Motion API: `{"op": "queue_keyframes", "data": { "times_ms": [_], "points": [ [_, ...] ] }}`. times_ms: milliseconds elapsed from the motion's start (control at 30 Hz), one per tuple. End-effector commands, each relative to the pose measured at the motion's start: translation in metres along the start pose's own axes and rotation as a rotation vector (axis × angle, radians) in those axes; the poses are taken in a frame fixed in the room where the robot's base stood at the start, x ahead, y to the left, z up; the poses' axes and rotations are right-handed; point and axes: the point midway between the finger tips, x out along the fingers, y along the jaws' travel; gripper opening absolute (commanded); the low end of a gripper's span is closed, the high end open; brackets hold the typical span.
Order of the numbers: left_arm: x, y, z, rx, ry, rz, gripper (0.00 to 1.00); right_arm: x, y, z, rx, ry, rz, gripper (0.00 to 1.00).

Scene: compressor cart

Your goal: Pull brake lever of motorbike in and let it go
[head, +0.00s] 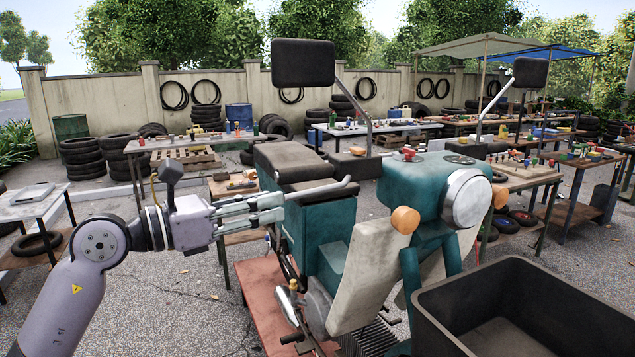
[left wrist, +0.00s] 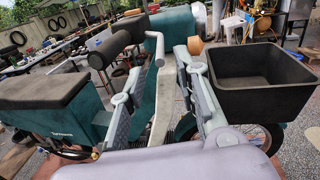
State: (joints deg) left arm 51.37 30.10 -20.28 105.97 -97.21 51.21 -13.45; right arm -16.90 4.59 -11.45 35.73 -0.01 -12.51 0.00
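The motorbike (head: 330,230) is teal and grey and stands in front of me. A thin silver brake lever (head: 322,189) with a rounded end sticks out to the left in the head view. My left gripper (head: 284,208) is at the lever's left, its fingers pointing right towards the bike. The left wrist view shows its two fingers (left wrist: 176,48) spread apart with nothing clearly held between them. The bike's teal and pale front bodywork shows beyond and between them. Whether a finger touches the lever cannot be told. My right gripper is not in view.
A dark open bin (head: 535,310) stands at the front right. Black mirrors (head: 303,63) rise on stalks above the bike. An orange indicator (head: 405,219) sits beside the round headlight (head: 466,198). Workbenches and tyre stacks stand behind. Paved ground lies open at the left.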

Motion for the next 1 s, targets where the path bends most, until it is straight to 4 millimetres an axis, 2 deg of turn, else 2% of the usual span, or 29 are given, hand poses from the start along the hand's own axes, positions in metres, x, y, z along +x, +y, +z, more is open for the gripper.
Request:
{"op": "queue_keyframes", "data": {
  "times_ms": [33, 300, 500, 700, 933, 1000],
  "points": [
    [0.013, -0.001, 0.004, -0.005, -0.002, -0.004, 0.3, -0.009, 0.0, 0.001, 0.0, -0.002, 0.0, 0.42],
    [0.07, -0.001, 0.004, -0.005, -0.003, -0.002, 0.3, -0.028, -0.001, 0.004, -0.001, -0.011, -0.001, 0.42],
    [0.098, 0.0, 0.002, -0.004, -0.002, 0.0, 0.3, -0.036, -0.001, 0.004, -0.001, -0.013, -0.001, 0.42],
    [0.108, 0.0, 0.0, -0.003, -0.001, 0.0, 0.3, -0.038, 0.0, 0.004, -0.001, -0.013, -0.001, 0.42],
    [0.108, 0.001, 0.0, -0.002, -0.001, 0.0, 0.3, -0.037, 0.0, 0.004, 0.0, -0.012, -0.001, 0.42],
    [0.108, 0.001, 0.0, -0.002, -0.001, 0.0, 0.26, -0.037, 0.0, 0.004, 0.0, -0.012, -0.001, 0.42]
  ]
}}
